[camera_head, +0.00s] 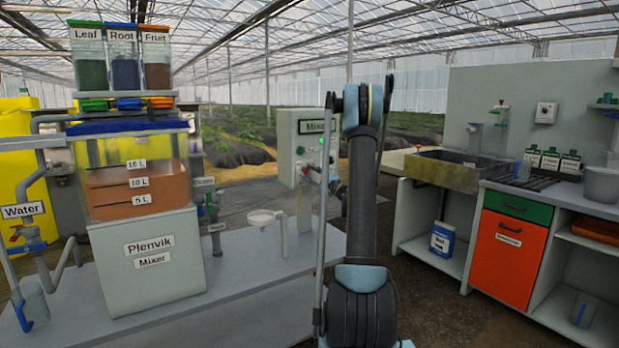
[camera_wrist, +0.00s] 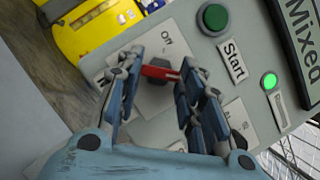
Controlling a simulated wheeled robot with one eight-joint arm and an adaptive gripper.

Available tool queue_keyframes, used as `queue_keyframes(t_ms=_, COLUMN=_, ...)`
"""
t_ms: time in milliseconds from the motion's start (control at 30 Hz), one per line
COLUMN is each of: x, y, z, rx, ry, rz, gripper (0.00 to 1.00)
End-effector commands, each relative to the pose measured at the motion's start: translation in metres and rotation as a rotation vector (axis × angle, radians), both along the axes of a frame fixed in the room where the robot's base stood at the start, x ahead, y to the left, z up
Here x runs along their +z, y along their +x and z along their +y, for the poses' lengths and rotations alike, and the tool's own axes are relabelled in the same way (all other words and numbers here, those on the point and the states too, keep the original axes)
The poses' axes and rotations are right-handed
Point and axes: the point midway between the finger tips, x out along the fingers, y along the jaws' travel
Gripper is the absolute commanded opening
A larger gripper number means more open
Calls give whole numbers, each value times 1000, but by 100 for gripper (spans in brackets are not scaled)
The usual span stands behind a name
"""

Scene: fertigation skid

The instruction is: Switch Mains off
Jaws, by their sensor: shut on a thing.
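A rotary switch with a red handle (camera_wrist: 161,72) sits on a light plate on the grey control box. The "Off" mark (camera_wrist: 167,38) shows beside it in the wrist view. My gripper (camera_wrist: 158,67) has its two fingers on either side of the red handle and is shut on it. The switch's name and its other position mark are hidden or unreadable, and I cannot tell which position the handle is at. In the head view the control box (camera_head: 291,148) stands beyond my arm, which hides part of it and most of the gripper.
The box also carries a green Start button (camera_wrist: 214,17), a lit green lamp (camera_wrist: 269,81) and a "Mixed" display (camera_wrist: 302,30). The Plenvik mixer (camera_head: 150,262) stands left on the bench. A small white funnel-like holder (camera_head: 264,218) is near the box.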

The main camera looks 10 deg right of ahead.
Motion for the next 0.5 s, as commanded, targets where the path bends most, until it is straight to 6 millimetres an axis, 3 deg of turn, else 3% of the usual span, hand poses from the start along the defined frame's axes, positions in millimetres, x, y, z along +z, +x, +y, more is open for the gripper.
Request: queue_keyframes(t_ms=500, x=2, y=-1, z=0, rx=5, ry=-340, rz=-145, gripper=11)
